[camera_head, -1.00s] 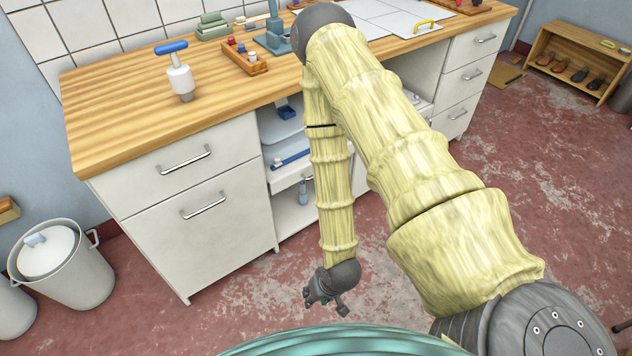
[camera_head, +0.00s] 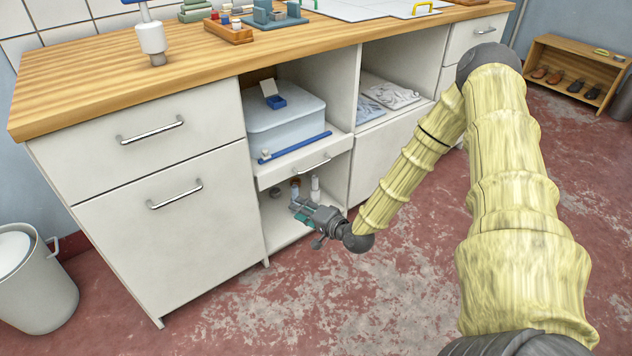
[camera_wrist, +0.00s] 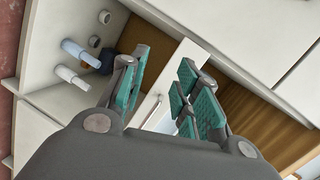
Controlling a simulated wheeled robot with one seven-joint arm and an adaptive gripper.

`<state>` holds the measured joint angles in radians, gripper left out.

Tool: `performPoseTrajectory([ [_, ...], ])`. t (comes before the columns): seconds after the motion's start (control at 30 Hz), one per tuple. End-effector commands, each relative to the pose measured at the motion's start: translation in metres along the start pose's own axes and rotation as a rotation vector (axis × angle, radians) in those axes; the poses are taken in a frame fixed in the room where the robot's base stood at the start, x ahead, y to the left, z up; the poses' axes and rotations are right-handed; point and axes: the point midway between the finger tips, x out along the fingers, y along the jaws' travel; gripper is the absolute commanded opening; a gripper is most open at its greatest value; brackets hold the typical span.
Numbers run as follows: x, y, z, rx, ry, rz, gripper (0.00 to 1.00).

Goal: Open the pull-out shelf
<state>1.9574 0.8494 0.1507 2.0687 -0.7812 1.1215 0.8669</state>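The pull-out shelf (camera_head: 275,176) is a white board with a low front and a silver bar handle (camera_head: 312,167), in the open bay between the cabinets. Its front looks about flush with them. A pale lidded box (camera_head: 285,125) and a blue bar (camera_head: 295,147) rest on it. My gripper (camera_head: 300,208) is below and just in front of the handle, apart from it. In the wrist view my gripper (camera_wrist: 163,82) has its teal finger pads spread with nothing held. The handle (camera_wrist: 152,108) shows between the fingers, beyond them, partly hidden by the gripper.
Small bottles (camera_head: 315,188) stand in the lower compartment behind my gripper. A drawer cabinet (camera_head: 150,190) flanks the bay at left, and folded cloths (camera_head: 390,95) lie in the bay at right. The red floor (camera_head: 330,290) in front is clear. A white bin (camera_head: 35,285) stands at far left.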

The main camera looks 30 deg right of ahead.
Motion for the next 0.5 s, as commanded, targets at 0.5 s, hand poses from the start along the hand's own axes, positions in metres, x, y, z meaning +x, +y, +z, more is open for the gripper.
performPoseTrajectory([
  [0.5,-0.003,0.034,-0.13,0.218,0.189,-0.389,0.32],
])
